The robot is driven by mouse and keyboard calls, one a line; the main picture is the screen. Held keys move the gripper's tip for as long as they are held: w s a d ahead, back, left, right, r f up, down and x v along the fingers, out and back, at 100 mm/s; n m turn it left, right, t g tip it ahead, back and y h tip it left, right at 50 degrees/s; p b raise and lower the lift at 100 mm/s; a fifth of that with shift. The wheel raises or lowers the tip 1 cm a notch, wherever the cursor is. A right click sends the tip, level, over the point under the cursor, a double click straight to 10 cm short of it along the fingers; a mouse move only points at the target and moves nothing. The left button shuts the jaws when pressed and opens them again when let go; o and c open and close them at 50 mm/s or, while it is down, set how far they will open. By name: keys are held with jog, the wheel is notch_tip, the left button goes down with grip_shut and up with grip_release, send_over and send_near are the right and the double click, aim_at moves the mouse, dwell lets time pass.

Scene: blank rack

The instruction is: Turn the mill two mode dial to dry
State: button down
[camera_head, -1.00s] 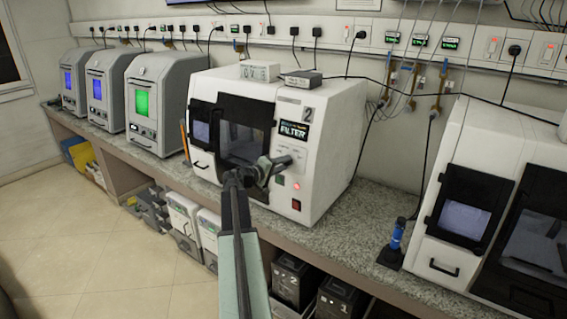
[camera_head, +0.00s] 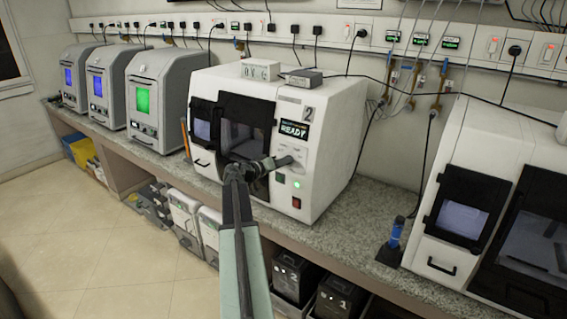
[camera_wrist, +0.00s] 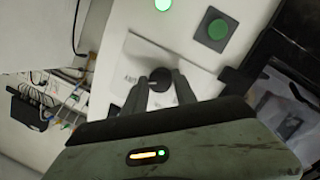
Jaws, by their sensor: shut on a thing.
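Mill two is the white machine marked 2 (camera_head: 340,130) in the middle of the bench. Its small display (camera_head: 294,130) reads READY. My gripper (camera_head: 288,161) is at the machine's front panel, below the display. In the wrist view, the two dark fingers stand on either side of a dark round dial (camera_wrist: 159,79) and are shut on it. A pale label lies around the dial; its lettering is too small to read. The dial's pointer direction cannot be told.
Below the dial are a lit green lamp (camera_head: 297,184), a green button (camera_wrist: 217,29) and a red switch (camera_head: 296,203). Mill two's dark window door (camera_head: 245,130) is left of the panel. Another white machine (camera_head: 490,140) stands right, with a blue-handled tool (camera_head: 396,233) beside it.

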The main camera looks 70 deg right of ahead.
dwell(0.3)
jog(key=c, duration=1)
grip_release()
jog(key=shift+a+r, duration=0.1)
jog(key=p+v, duration=0.1)
jog(key=v, duration=0.6)
jog(key=shift+w+a, duration=0.1)
jog(key=shift+a, duration=0.2)
